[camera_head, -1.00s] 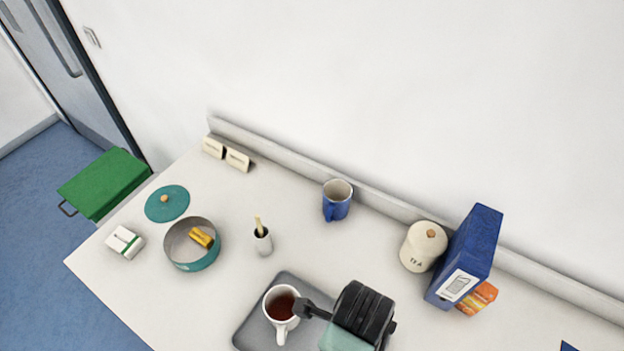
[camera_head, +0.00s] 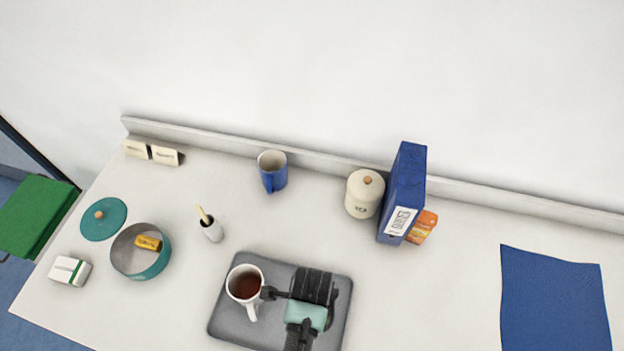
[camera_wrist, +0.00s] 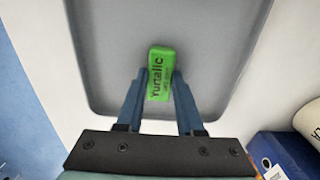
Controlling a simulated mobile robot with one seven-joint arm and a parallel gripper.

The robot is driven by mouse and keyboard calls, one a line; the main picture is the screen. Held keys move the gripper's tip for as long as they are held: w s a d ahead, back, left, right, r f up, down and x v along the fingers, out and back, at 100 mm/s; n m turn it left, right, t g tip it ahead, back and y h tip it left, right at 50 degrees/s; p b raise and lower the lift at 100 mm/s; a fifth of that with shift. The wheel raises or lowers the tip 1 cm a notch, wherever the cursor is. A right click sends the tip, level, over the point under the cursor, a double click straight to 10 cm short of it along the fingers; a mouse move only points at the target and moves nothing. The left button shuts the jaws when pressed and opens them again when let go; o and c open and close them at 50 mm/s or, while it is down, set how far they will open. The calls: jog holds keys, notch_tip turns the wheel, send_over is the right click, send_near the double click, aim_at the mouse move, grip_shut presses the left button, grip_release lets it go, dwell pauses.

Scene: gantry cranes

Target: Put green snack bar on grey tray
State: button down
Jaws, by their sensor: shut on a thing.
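The green snack bar (camera_wrist: 161,75) is held between the fingertips of my gripper (camera_wrist: 161,84) in the wrist view, with the grey tray behind it. The grey tray (camera_head: 334,306) lies on the counter in the head view and fills much of the upper wrist view (camera_wrist: 105,60). In the head view my gripper (camera_head: 270,293) is over the tray, close to the right side of the white mug. The bar is not visible in that view. I cannot tell whether the bar touches the tray.
A white mug of dark drink (camera_head: 246,284) stands on the tray's left part. A tea canister (camera_head: 364,194), blue binder (camera_head: 404,194) and orange box (camera_head: 422,227) stand behind it. A teal pot (camera_head: 141,263) is left. A blue mat (camera_head: 553,300) lies right; counter between is clear.

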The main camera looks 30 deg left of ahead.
jog(key=shift+f, duration=0.2)
jog(key=c, duration=0.5)
grip_release()
jog(key=shift+c, duration=0.2)
jog(key=shift+r, duration=0.15)
notch_tip(320, 180, up, 12)
jog(key=shift+b, duration=0.35)
